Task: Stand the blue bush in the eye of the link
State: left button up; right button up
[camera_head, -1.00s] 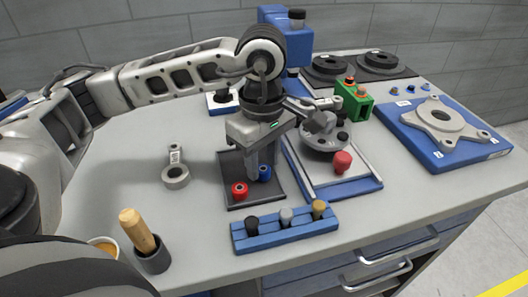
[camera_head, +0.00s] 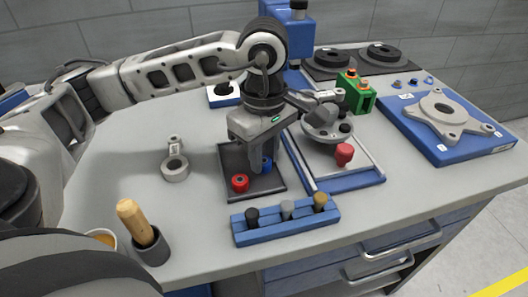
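The blue bush (camera_head: 267,164) stands in the dark tray (camera_head: 235,157), partly hidden by my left gripper's finger. My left gripper (camera_head: 259,167) points down at the bush, with its fingertips at the bush's height. The view does not show whether both fingers touch it or how far apart they are. The grey link (camera_head: 174,157) lies on the table left of the tray, its larger ring-shaped eye (camera_head: 174,169) towards the front and empty. My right gripper is not in view.
A red bush (camera_head: 240,183) stands in the same tray. In front is a blue rack (camera_head: 285,229) with several plugs. A grey cup (camera_head: 152,250) holds a wooden handle. Right of the tray is a blue-edged plate with a round fixture (camera_head: 322,123). The table around the link is clear.

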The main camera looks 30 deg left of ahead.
aim_at(265, 160)
pick_arm(q)
grip_shut()
jog(key=shift+r, duration=0.1)
jog(key=shift+r, duration=0.1)
jog(key=shift+r+p, duration=1.25)
jog(key=shift+r, duration=1.1)
